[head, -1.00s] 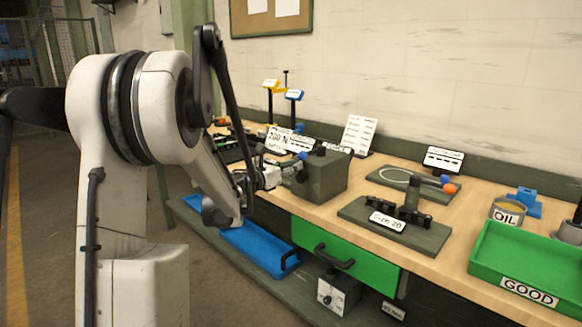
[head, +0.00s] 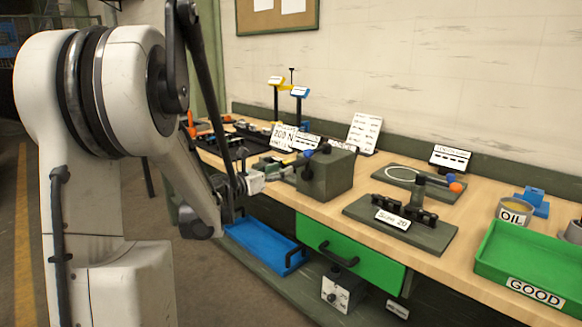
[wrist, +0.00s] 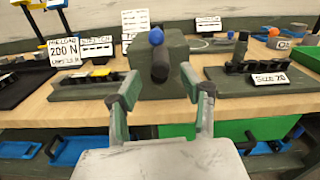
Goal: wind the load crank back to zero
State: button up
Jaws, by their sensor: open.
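The load crank (wrist: 159,66) is a dark arm with a blue ball knob (wrist: 155,36) at its top, on the front of a grey-green box (wrist: 178,109). In the head view the box (head: 335,175) stands near the bench's front edge, with the blue knob (head: 308,153) at its upper left. My gripper (wrist: 160,97) is open and empty. Its two fingers point at the box, one on either side of the crank in the wrist picture, and do not appear to hold it. In the head view my gripper (head: 256,183) is left of the box, with a visible gap.
A sign reading 200 N (head: 284,136) stands left of the box. A fixture marked Size 20 (head: 400,222) is to its right, then a green GOOD tray (head: 535,262). A green drawer (head: 350,252) and a blue tray (head: 262,246) are below.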

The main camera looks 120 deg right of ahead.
jog(key=shift+v, duration=2.05)
